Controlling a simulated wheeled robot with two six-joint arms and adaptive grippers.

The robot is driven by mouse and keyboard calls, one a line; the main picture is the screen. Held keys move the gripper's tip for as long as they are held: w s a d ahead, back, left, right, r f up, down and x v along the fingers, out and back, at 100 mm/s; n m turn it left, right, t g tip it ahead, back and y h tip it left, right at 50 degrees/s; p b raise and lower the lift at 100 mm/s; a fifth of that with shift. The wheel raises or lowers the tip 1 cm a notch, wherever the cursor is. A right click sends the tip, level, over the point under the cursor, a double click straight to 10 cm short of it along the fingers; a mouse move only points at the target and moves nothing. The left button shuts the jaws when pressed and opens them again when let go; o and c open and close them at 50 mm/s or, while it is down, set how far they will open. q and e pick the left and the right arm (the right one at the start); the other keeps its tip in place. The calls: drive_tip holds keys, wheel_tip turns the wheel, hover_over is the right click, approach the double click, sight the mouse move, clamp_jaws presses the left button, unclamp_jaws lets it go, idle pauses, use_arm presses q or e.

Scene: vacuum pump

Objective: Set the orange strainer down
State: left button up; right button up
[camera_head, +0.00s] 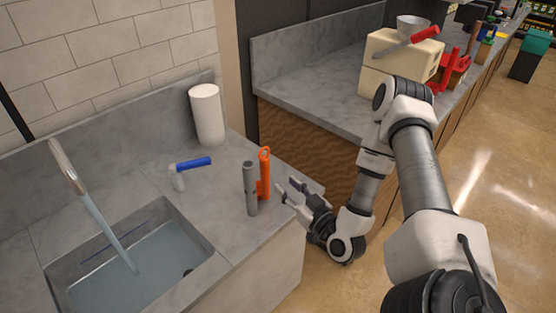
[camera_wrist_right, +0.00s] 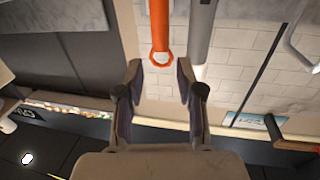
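The orange strainer (camera_head: 264,174) stands upright on the grey counter, close to its right edge, with a ring at its top. Its ringed end also shows in the right wrist view (camera_wrist_right: 160,35), just beyond my fingertips. My right gripper (camera_head: 287,191) is open and empty, just right of the strainer and apart from it. Its two spread fingers also show in the right wrist view (camera_wrist_right: 160,80), with nothing between them. My left gripper is not in view. The strainer's lower part is partly hidden behind a grey tube.
The grey tube (camera_head: 250,188) stands upright beside the strainer. A blue and white tool (camera_head: 192,165) and a white roll (camera_head: 206,115) stand further back. A sink (camera_head: 198,262) with water is at left. A second counter (camera_head: 315,85) holds a cream box (camera_head: 382,68). Counter behind the strainer is clear.

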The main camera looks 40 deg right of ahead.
drive_tip(key=s+a+f+n+g+y, duration=0.1)
drive_tip(key=s+a+f+g, duration=0.15)
drive_tip(key=a+f, duration=0.2)
drive_tip(key=s+a+f+g+y, duration=0.2)
drive_tip(key=a+f+g, duration=0.2)
drive_tip(key=f, duration=0.2)
drive_tip(key=s+a+f+n+g+y, duration=0.1)
drive_tip(key=s+a+f+g, duration=0.1)
drive_tip(key=a+f+g, duration=0.25)
drive_tip(key=s+a+f+g+h, duration=0.1)
drive_tip(key=s+f+g, duration=0.1)
drive_tip(key=s, duration=0.5)
drive_tip(key=s+a+f+m+g, duration=0.1)
drive_tip(key=s+a+f+g, duration=0.1)
drive_tip(key=s, duration=0.5)
drive_tip(key=f+g, duration=0.1)
drive_tip(key=g, duration=0.1)
drive_tip(key=shift+g+h, duration=0.4)
drive_tip(key=shift+w+f, duration=0.15)
drive_tip(key=shift+a, duration=0.1)
